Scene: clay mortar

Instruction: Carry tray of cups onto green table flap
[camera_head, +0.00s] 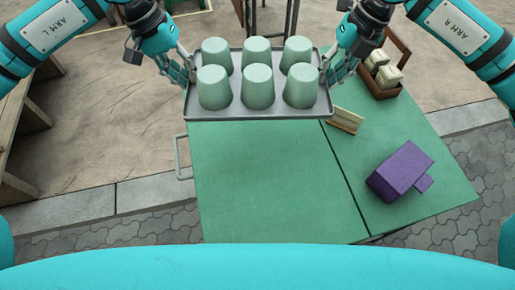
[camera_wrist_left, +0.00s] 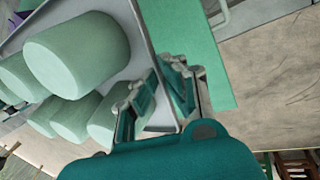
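A grey tray (camera_head: 258,113) carries several pale green upturned cups (camera_head: 258,87) in two rows. In the head view it is over the far edge of the green table; I cannot tell how high it is above it. My left gripper (camera_head: 190,76) is shut on the tray's left rim, and the left wrist view shows its fingers (camera_wrist_left: 155,97) on either side of that rim. My right gripper (camera_head: 328,72) is at the right rim and appears shut on it. The green left panel (camera_head: 270,180), probably the flap, lies flat and bare in front of the tray.
A grey handle (camera_head: 182,158) sticks out from the panel's left edge. A wooden structure (camera_head: 22,110) stands far left.

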